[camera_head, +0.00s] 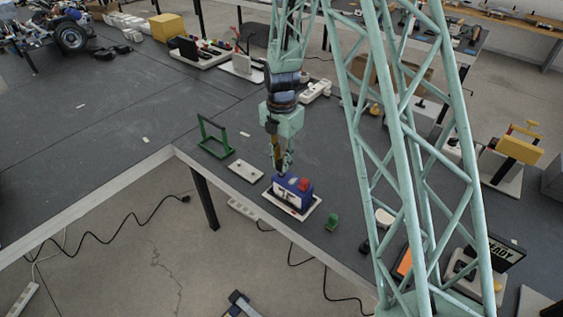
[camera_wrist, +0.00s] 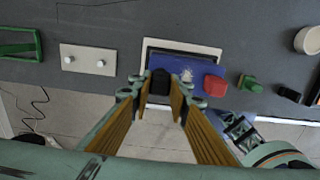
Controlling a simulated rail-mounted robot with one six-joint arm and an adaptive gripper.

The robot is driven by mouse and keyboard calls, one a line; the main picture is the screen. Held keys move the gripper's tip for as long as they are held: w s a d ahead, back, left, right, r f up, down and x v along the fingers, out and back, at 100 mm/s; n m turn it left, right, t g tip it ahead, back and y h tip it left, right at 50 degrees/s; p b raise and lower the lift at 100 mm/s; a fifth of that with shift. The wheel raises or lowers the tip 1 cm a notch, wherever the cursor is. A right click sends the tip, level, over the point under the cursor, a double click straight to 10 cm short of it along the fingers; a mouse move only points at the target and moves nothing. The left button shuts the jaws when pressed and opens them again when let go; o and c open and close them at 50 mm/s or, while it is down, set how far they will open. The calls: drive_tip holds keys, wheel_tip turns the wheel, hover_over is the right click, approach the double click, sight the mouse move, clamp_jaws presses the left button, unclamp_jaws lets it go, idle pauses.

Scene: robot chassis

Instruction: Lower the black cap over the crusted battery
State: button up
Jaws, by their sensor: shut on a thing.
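The blue battery (camera_head: 290,193) stands on a white tray (camera_head: 314,214) near the table's front edge. In the wrist view the battery top (camera_wrist: 205,70) has a white crusted spot (camera_wrist: 187,75) and a red cap (camera_wrist: 214,84) on its right side. My gripper (camera_head: 281,172) points down over the battery's left part. In the wrist view my gripper (camera_wrist: 163,92) is shut on the black cap (camera_wrist: 160,82), which sits between the fingertips left of the crusted spot. I cannot tell whether the cap touches the battery.
A white plate with two knobs (camera_wrist: 88,60) and a green frame (camera_head: 214,138) stand to the left. A small green block (camera_head: 332,221) is to the right. The table edge runs close in front of the battery.

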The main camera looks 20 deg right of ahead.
drive_tip(key=shift+f+b, duration=0.85)
drive_tip(key=shift+f, duration=0.6)
idle(0.4)
drive_tip(key=o, duration=0.8)
drive_tip(key=shift+r, duration=0.2)
drive_tip(key=shift+r, duration=5.8)
